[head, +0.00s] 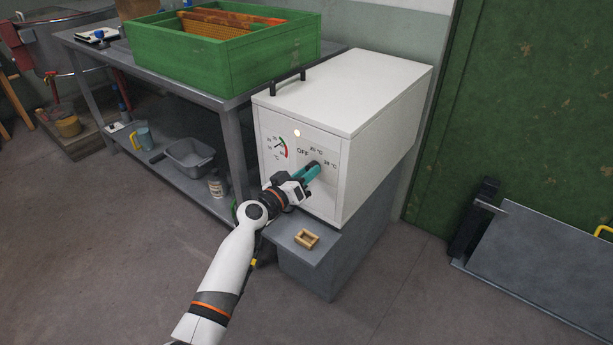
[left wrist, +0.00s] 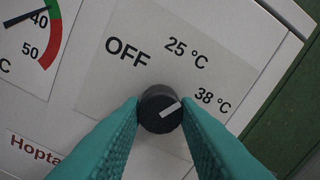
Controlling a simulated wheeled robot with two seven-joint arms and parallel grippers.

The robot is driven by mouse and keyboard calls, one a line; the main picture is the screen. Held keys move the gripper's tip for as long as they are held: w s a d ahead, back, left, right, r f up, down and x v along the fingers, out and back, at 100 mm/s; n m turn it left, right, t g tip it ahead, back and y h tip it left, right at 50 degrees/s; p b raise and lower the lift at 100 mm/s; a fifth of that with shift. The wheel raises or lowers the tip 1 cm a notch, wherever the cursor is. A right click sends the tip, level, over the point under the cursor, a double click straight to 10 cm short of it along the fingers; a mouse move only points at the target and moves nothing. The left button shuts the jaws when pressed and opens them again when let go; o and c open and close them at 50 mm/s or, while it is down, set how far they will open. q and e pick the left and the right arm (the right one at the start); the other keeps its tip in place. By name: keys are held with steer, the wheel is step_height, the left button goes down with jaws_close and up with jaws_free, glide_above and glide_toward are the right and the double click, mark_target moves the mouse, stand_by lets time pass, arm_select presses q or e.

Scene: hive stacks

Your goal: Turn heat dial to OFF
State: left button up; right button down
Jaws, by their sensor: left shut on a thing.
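The black heat dial (left wrist: 158,108) is on the front panel of a white cabinet (head: 385,98). Its white pointer mark aims up and right, toward the "38 °C" label (left wrist: 212,100). The "OFF" label (left wrist: 127,52) is up and left of the dial, and "25 °C" (left wrist: 187,53) is above it. My left gripper (head: 312,170) reaches the panel from the lower left. Its teal fingers (left wrist: 160,115) are shut on the dial, one on each side. The dial is mostly hidden by the fingers in the head view. My right gripper is not in view.
A temperature gauge (head: 275,149) and a pale round light (head: 297,133) are on the panel. A small wooden frame (head: 306,238) lies on a grey ledge below. A green hive box (head: 262,62) stands on the metal table at left. Open floor is in front.

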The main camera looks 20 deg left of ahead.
arm_select(q)
steer(key=shift+n+y+p, duration=0.3)
steer(key=shift+n+p, duration=1.5)
steer(key=shift+n, duration=7.3)
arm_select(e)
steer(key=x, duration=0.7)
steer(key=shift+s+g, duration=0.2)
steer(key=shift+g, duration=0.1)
arm_select(q)
steer(key=shift+d, duration=0.1)
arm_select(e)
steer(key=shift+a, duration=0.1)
arm_select(q)
steer(key=o, duration=1)
steer(key=shift+c, duration=0.2)
